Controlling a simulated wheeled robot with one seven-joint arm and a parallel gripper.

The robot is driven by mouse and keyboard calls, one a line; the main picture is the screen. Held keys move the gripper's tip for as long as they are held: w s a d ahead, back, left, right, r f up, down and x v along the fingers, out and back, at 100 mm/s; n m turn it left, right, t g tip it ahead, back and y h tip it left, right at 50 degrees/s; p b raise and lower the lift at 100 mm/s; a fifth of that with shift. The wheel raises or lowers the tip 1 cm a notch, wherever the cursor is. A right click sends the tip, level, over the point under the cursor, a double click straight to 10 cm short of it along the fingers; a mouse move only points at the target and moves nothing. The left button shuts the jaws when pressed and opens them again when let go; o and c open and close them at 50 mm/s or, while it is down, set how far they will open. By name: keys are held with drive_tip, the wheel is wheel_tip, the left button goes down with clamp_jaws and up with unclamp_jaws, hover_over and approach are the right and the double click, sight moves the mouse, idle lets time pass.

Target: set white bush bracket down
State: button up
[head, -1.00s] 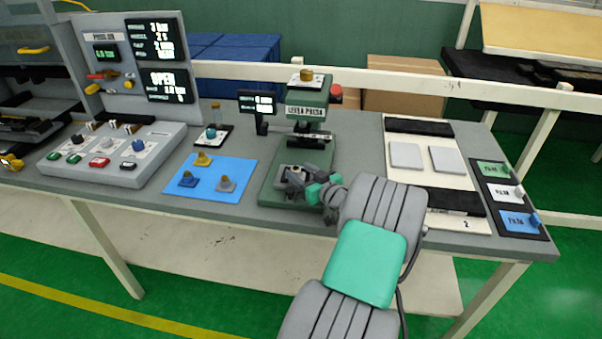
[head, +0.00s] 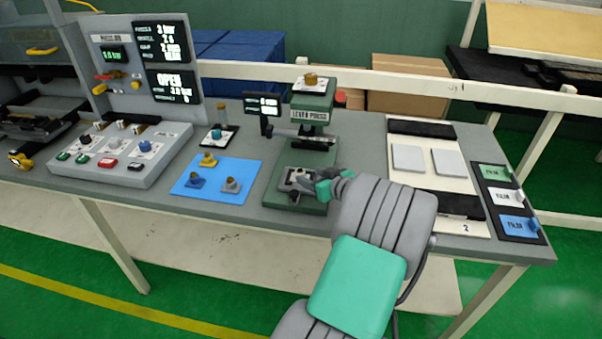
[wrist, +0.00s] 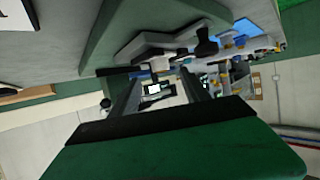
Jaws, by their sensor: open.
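My gripper (head: 304,184) is open, low over the base of the green lever press (head: 312,103). A grey fixture (head: 291,178) on the press base is partly covered by the gripper. I cannot make out a white bush bracket there. On the blue mat (head: 222,167) stand a yellow bracket (head: 208,160), a blue bracket (head: 195,181) and a pale grey bracket (head: 231,186), each with a brass-coloured bush. Whether the pale one is the white bracket, I cannot tell.
A control box (head: 121,155) with knobs stands at the left, and a small display (head: 262,105) beside the press. Right of my arm is a cream board (head: 425,180) with two grey plates, then a rack of green, white and blue film labels (head: 513,198).

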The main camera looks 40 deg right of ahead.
sight(301, 171)
drive_tip(key=x, duration=0.2)
drive_tip(key=p+x, duration=0.1)
drive_tip(key=x, duration=0.1)
drive_tip(key=shift+w+a+r, duration=0.1)
drive_tip(key=shift+w+r, duration=0.05)
drive_tip(key=shift+w, duration=0.4)
drive_tip(key=shift+c, duration=0.4)
clamp_jaws()
